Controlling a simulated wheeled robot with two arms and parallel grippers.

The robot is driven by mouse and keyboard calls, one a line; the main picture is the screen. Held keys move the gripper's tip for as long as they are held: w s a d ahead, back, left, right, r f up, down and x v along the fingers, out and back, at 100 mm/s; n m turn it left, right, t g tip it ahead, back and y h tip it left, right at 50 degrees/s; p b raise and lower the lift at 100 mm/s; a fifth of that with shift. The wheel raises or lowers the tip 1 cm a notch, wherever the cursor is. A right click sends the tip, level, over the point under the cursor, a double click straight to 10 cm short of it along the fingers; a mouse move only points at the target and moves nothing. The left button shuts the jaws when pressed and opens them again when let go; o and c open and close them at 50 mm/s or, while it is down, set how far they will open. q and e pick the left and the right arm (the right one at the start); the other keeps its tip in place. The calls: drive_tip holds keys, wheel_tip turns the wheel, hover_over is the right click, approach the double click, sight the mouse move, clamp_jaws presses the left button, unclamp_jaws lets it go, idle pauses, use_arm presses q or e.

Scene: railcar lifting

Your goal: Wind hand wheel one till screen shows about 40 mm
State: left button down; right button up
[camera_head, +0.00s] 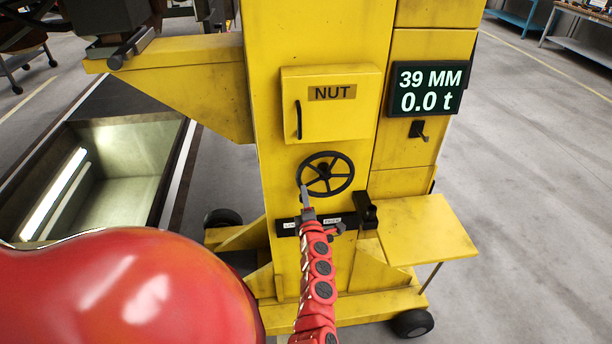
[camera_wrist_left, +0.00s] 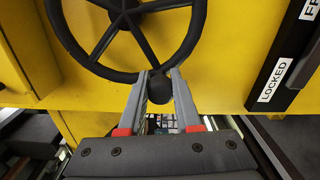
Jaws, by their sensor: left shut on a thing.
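The black hand wheel (camera_head: 326,174) is on the front of the yellow lifting column, below the NUT box. The screen (camera_head: 427,89) at the upper right reads 39 MM and 0.0 t. My left gripper (camera_head: 305,192) is at the lower left of the wheel rim. In the left wrist view, the two grey fingers of my left gripper (camera_wrist_left: 160,88) are shut on the wheel's round black knob (camera_wrist_left: 160,88), at the rim of the wheel (camera_wrist_left: 120,40). My right gripper is not in either view.
A yellow NUT box (camera_head: 332,104) with a black handle is above the wheel. A black lock bar (camera_head: 290,226) with labels is just below it; a LOCKED label (camera_wrist_left: 275,80) shows in the wrist view. A yellow shelf (camera_head: 428,232) juts out right. A pit (camera_head: 120,165) lies left.

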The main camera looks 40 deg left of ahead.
use_arm(q)
drive_tip(key=c, duration=0.6)
unclamp_jaws()
drive_tip(key=shift+s+d+f, duration=0.1)
drive_tip(key=shift+s+d, duration=0.2)
drive_tip(key=shift+d, duration=0.1)
drive_tip(key=b+v, duration=0.4)
drive_tip(key=v, duration=1.2)
drive_tip(key=shift+s, duration=0.25)
drive_tip(key=shift+d, duration=0.1)
